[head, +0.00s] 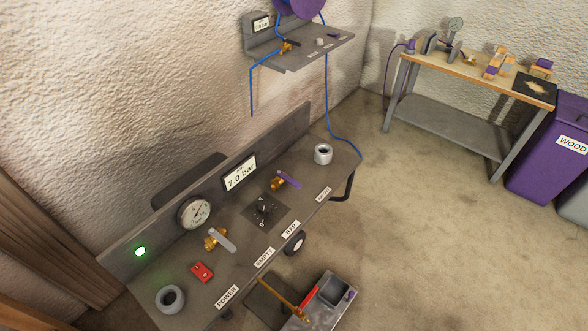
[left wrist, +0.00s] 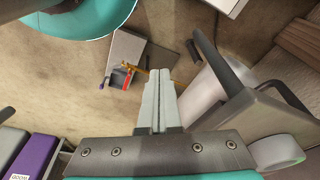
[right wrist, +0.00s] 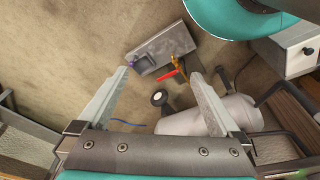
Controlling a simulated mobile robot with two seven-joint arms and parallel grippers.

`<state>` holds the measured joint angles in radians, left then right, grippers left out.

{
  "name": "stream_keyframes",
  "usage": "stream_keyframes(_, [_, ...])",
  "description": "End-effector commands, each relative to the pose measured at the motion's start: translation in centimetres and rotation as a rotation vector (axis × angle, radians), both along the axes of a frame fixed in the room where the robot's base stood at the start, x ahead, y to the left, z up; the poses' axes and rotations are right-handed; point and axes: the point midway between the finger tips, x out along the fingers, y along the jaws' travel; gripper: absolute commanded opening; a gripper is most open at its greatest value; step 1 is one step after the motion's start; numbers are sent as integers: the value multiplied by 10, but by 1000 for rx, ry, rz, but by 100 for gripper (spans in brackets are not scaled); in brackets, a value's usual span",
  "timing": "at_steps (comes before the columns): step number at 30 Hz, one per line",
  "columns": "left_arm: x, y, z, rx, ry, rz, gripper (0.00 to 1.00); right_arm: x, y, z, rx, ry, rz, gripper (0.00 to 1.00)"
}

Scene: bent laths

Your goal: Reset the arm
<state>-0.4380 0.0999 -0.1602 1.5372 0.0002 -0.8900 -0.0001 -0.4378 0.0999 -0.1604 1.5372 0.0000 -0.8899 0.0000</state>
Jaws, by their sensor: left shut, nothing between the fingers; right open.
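My left gripper (left wrist: 161,72) shows in the left wrist view with its two pale fingers together and nothing between them. My right gripper (right wrist: 159,74) shows in the right wrist view with its fingers wide apart and empty space between them. Neither gripper shows in the head view. Both grippers appear above the floor, apart from any object. The same tray shows in the left wrist view (left wrist: 127,47).
A wall shelf (head: 300,52) hangs above. A workbench (head: 480,75) and purple bin (head: 545,150) stand right. Floor between is clear.

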Motion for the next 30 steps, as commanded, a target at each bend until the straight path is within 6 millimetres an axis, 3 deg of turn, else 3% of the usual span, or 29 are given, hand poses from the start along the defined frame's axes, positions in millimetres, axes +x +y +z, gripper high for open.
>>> stream_keyframes(9, [-64,10,-26,7,58,-12,0,-64,-10,-25,-7,58,12,100])
stream_keyframes(18, [-131,22,-29,14,99,-22,0,-131,-22,-29,-14,98,22,100])
stream_keyframes(24, [-149,26,-28,15,107,-25,0,-150,-26,-28,-16,108,25,100])
stream_keyframes(30, [-151,27,-30,15,107,-25,0,-151,-27,-29,-15,107,25,100])
